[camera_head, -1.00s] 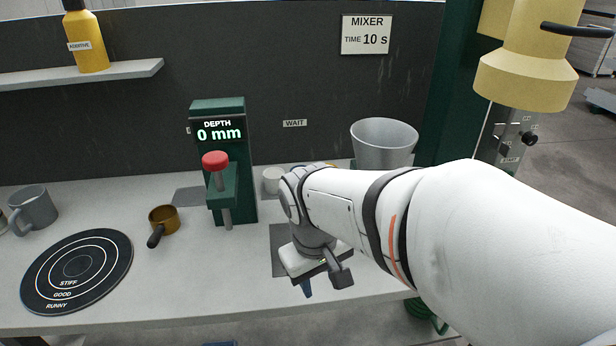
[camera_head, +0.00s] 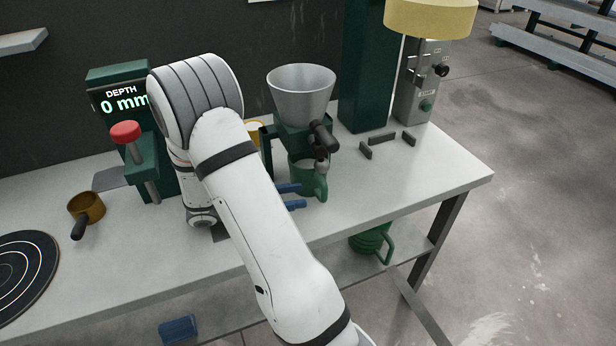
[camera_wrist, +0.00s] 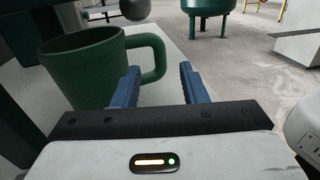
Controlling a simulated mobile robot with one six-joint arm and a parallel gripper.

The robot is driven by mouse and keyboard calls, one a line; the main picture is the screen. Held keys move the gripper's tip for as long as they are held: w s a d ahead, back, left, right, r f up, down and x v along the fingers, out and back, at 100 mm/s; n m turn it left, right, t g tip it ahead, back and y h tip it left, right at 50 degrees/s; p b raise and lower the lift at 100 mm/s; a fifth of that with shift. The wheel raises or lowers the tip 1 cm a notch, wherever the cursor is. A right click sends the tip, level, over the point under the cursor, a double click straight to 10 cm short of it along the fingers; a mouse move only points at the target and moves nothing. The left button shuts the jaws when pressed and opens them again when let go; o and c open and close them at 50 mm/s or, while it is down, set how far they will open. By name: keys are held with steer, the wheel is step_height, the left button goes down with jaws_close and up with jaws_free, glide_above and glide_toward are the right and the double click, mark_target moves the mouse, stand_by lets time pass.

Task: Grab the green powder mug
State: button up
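A green mug (camera_head: 303,178) stands on the bench under a grey funnel, its handle towards the right front. It also shows large at the left of the wrist view (camera_wrist: 82,72), with its handle (camera_wrist: 158,55) beyond the gap between my fingers. My gripper (camera_head: 292,196) is open, with two blue fingers beside the mug at its front left. In the wrist view my gripper (camera_wrist: 158,85) is empty, its fingers apart. I cannot tell whether the left finger touches the mug. The mug's contents are hidden.
The grey funnel (camera_head: 301,90) and its dark lever (camera_head: 323,138) are above the mug. A green depth press (camera_head: 135,140) and a brown handled cup (camera_head: 86,208) stand left. Another green handled vessel (camera_head: 370,242) sits on the lower shelf.

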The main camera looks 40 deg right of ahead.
mark_target(323, 203)
steer(key=x, duration=0.7)
steer(key=shift+s+d+p, duration=0.15)
steer(key=shift+d+p, duration=0.15)
steer(key=shift+p, duration=0.05)
steer(key=shift+c, duration=0.3)
jaws_close()
